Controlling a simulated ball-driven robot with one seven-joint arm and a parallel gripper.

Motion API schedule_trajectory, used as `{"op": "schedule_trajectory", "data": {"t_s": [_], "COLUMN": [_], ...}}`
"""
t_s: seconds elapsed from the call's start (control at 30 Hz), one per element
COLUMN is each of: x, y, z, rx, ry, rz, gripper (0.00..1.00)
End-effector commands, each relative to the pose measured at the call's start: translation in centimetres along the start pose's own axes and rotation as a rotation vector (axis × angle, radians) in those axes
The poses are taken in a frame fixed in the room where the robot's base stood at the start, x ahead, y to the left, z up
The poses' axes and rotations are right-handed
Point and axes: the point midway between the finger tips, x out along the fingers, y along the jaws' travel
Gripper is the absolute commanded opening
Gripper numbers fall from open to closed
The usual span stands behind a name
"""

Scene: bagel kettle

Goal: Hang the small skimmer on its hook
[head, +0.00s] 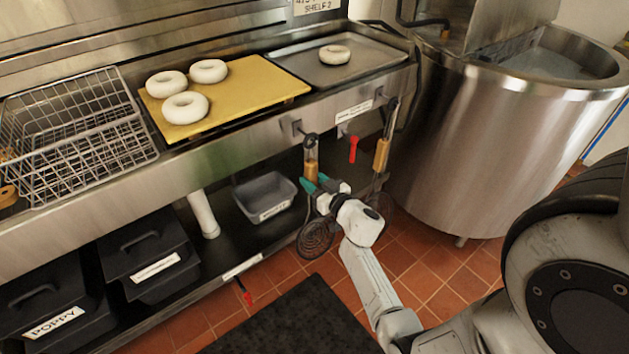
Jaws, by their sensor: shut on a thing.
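The small skimmer has a wooden handle (311,171) with a dark top end and a round wire disc (316,239) below. It hangs roughly upright in front of the counter's front panel. My gripper (319,187), with teal fingertips, is shut on it around the lower handle. A metal hook (297,127) is on the front panel, just above and left of the handle's top. I cannot tell whether the top touches the hook. A second skimmer (382,154) hangs at the right, under another hook (391,104); its disc is partly hidden behind my gripper.
A red valve handle (353,148) sticks out between the skimmers. A large steel kettle (480,150) stands at the right. A yellow board (245,90) with bagels, a tray (375,57) and wire baskets (75,135) are on the counter. A grey bin (265,193) sits on the lower shelf.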

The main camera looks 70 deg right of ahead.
Motion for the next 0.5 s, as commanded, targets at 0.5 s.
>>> {"op": "schedule_trajectory", "data": {"t_s": [0.5], "x": [0.02], "y": [0.02], "z": [-0.1], "rx": [-0.001], "ry": [0.002], "rz": [0.0], "gripper": [0.39]}}
